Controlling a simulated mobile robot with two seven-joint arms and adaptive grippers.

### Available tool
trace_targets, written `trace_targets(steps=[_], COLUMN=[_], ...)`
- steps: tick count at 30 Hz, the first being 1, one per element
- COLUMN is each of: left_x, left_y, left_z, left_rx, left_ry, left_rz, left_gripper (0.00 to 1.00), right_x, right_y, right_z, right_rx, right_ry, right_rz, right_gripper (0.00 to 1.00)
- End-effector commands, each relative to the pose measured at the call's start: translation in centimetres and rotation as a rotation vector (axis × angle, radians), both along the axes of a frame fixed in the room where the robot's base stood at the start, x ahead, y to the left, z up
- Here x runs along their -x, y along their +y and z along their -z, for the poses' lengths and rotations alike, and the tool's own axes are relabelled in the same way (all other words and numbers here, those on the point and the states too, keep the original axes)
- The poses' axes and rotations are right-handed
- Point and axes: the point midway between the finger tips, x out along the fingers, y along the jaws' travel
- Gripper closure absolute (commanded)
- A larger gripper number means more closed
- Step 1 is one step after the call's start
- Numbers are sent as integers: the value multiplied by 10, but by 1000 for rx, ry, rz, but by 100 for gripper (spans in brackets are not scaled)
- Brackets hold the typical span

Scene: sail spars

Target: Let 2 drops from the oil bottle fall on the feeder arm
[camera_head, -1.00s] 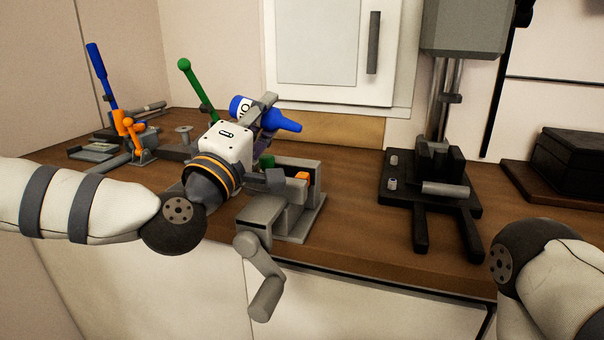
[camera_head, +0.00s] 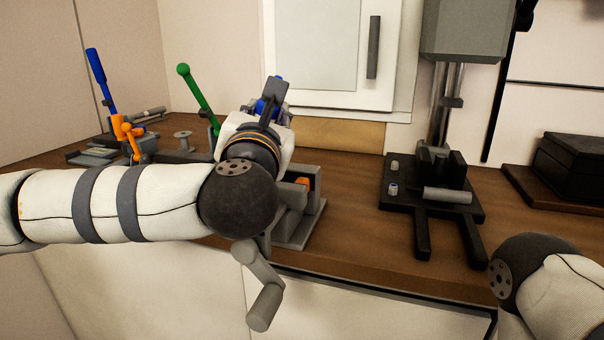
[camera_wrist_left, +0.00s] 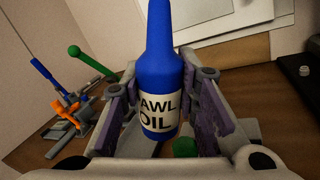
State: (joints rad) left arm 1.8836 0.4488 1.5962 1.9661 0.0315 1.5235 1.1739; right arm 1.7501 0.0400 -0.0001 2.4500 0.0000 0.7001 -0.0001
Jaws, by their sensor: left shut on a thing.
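The oil bottle (camera_wrist_left: 160,92) is blue with a white label reading "AWL OIL" and a narrow neck. My left gripper (camera_wrist_left: 162,100) is shut on it, one finger on each side. In the wrist view the bottle's neck points up the picture. In the head view only a bit of blue (camera_head: 262,106) shows behind my left gripper (camera_head: 272,102), so its exact tilt is hard to tell. I cannot tell which part is the feeder arm; my arm and hand cover much of the grey device (camera_head: 312,215) below. My right gripper is out of view.
A green-knobbed lever (camera_head: 198,95) stands just left of the gripper. A blue lever with an orange clamp (camera_head: 122,128) is at the far left. A black press stand (camera_head: 430,190) is to the right, and a black box (camera_head: 572,165) at the far right. The wood between them is clear.

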Motion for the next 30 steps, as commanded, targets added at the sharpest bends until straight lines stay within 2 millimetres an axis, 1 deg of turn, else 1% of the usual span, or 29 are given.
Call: trace_targets(steps=[1, 3, 6, 7, 11, 14, 17, 21, 23, 30], left_x=[4, 1, -2, -2, -4, -4, -4, -4, -4, -4], left_y=[4, 9, 15, 15, 15, 15, 15, 15, 14, 14], left_z=[-21, -12, -9, -7, -2, -4, -13, -34, -41, -42], left_rx=[78, 207, 366, 382, 379, 377, 376, 375, 375, 374], left_ry=[-1, 45, 93, 101, 106, 105, 102, 101, 101, 104], left_rz=[-2, 0, 1, 1, 1, 1, 1, 1, 2, 2], left_gripper=[100, 100, 100, 100, 100, 100, 100, 100, 100, 100], right_x=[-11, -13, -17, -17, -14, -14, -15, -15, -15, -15], right_y=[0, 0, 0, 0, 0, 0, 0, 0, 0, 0], right_z=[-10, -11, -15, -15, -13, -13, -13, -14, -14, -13], right_rx=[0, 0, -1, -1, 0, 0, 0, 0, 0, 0], right_ry=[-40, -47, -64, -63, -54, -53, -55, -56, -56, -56], right_rz=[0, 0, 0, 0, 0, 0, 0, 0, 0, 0], right_gripper=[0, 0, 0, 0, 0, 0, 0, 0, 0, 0])
